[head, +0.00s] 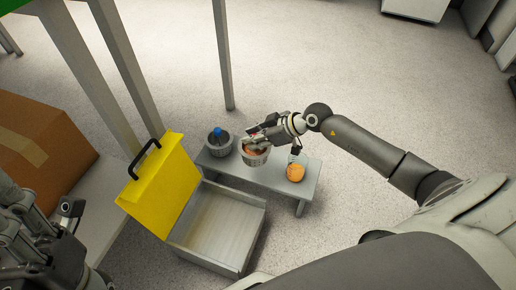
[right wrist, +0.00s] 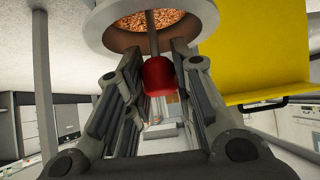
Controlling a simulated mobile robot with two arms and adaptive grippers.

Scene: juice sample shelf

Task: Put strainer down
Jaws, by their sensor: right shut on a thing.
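My right gripper (head: 258,138) is shut on a red handle (right wrist: 160,80) with a thin rod, which I take as the strainer's handle. The rod runs to a round grey metal basket (right wrist: 150,38) with orange-brown pulp inside. In the head view the grey basket (head: 255,158) is at the low grey bench (head: 228,168), under the gripper. I cannot tell whether it touches the bench top. My left gripper (head: 50,225) is at the left edge, partly cut off, and its opening is unclear.
A dark basket with a blue knob (head: 217,133) stands at the bench's left. An orange-filled glass (head: 295,172) stands at its right. A yellow box lid (head: 165,190) and an open grey box (head: 222,222) lie in front. A cardboard box (head: 40,145) is at left.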

